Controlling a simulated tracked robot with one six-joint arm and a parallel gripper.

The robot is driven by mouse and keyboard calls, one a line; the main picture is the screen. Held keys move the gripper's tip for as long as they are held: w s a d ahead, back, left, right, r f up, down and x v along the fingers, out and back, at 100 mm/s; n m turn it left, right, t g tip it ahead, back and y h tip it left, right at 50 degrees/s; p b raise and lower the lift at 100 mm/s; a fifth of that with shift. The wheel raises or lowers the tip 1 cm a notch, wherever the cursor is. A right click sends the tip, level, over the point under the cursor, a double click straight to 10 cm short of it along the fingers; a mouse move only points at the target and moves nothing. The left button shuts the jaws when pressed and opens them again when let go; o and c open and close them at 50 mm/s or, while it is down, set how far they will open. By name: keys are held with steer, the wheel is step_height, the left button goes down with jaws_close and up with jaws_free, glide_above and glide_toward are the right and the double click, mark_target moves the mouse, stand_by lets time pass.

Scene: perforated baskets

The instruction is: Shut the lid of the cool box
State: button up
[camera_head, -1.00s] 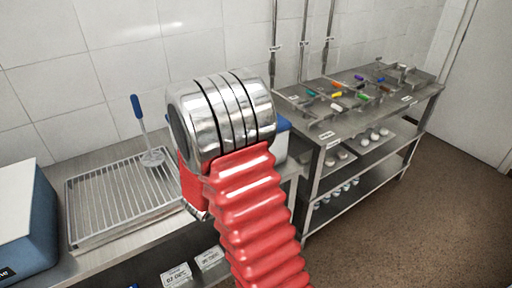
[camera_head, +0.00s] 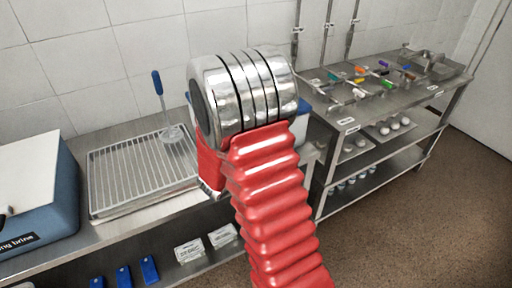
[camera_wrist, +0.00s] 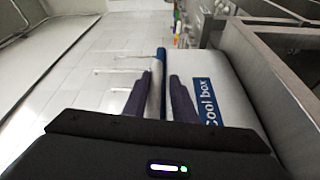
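The cool box (camera_wrist: 215,82) shows in the wrist view as a white body with a blue name label, lying sideways in the picture. Its blue lid (camera_wrist: 161,58) runs along the body's left side, seen nearly edge-on; whether a gap is left under it I cannot tell. My gripper (camera_wrist: 160,82) is open, its two dark fingers apart at the lid's edge, one on each side of it in the picture. Contact is unclear. In the head view the cool box is mostly behind my arm; only a bit of blue lid (camera_head: 303,109) and white body shows.
A wire rack tray (camera_head: 140,182) with a blue-handled tool (camera_head: 160,95) is on the steel counter. A blue box with a white top (camera_head: 45,205) stands at the left. A steel shelf unit (camera_head: 400,98) with colourful small items stands at the right. The brown floor in front is clear.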

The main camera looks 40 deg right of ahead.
steer(key=v, duration=1.3)
stand_by(0.4)
